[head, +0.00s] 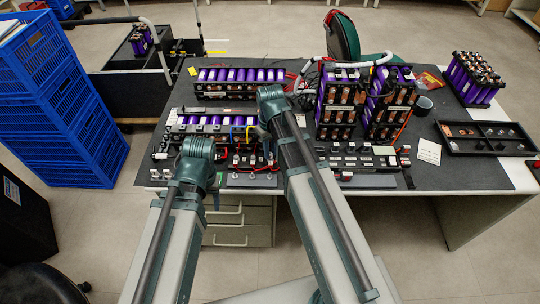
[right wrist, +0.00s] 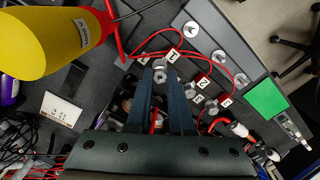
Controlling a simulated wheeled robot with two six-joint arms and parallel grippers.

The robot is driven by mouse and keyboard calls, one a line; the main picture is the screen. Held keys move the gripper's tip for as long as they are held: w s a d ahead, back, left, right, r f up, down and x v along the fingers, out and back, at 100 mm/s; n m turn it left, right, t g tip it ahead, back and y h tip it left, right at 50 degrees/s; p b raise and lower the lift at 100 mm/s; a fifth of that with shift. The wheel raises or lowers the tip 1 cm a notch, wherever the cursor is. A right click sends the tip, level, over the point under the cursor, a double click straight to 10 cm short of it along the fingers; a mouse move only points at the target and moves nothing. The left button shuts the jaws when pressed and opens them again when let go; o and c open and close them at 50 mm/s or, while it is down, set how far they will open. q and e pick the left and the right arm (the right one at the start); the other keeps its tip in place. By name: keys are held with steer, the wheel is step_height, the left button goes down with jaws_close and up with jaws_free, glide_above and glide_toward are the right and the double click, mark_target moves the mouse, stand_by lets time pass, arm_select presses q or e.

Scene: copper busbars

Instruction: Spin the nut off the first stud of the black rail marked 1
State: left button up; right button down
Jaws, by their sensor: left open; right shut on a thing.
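In the right wrist view my right gripper (right wrist: 160,78) has its two dark blue fingers shut around a silver nut (right wrist: 159,65), between white tags marked 1 (right wrist: 174,54). I cannot tell how far the nut sits on its stud; the fingers hide the stud and much of the black rail under it. In the head view the tagged rails (head: 240,166) lie at the near edge of the table. My right arm reaches over the table and hides its own gripper there. My left arm stands further left; its jaws are hidden behind it.
In the head view purple cell packs (head: 340,100) and a black tray (head: 490,138) stand right.

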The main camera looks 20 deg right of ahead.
steer(key=shift+r+p, duration=0.3)
steer(key=shift+r, duration=0.1)
step_height(320, 180, up, 4)
steer(key=p, duration=0.4)
stand_by(0.3)
steer(key=shift+a+f, duration=0.1)
stand_by(0.3)
